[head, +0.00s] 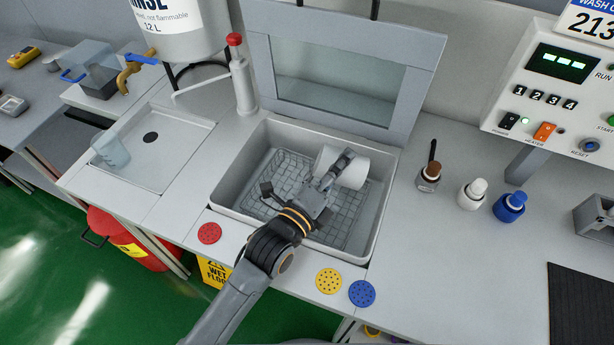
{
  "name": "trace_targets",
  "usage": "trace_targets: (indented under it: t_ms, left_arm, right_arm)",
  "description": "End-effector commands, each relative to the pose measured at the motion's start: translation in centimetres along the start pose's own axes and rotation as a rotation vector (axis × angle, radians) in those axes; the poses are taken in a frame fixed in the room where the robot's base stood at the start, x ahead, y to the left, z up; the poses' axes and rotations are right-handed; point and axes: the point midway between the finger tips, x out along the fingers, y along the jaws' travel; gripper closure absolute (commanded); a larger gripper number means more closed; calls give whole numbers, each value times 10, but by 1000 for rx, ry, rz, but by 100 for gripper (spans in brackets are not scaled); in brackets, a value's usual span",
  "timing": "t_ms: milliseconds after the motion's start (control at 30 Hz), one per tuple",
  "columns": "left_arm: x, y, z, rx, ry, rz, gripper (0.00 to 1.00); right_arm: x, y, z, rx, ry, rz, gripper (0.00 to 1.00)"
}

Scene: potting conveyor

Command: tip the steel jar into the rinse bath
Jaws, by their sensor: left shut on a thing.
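The steel jar (355,170) is a pale grey cylinder, tipped well over onto its side above the rear right part of the rinse bath. The rinse bath (229,192) is a light grey basin with a wire grid at its bottom. My left gripper (338,171) reaches over the front rim and is shut on the jar, with its fingers partly covering it. The jar's mouth and any contents cannot be made out. My right gripper is not in view.
A clear raised lid (345,82) stands behind the bath. A red-topped grey post (241,78) is at its back left. Several small bottles, including a blue one (509,207), stand to the right.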

Motion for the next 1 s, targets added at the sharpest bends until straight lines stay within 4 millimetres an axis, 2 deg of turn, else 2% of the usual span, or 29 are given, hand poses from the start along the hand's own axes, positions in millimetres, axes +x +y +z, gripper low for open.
trace_targets:
  t_ms: [700, 1000]
  left_arm:
    - [0, -4, 3, -78, -10, -35, 71]
    - [0, -6, 4, -112, -13, -48, 71]
  right_arm:
    - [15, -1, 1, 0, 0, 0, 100]
    - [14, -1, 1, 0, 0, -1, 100]
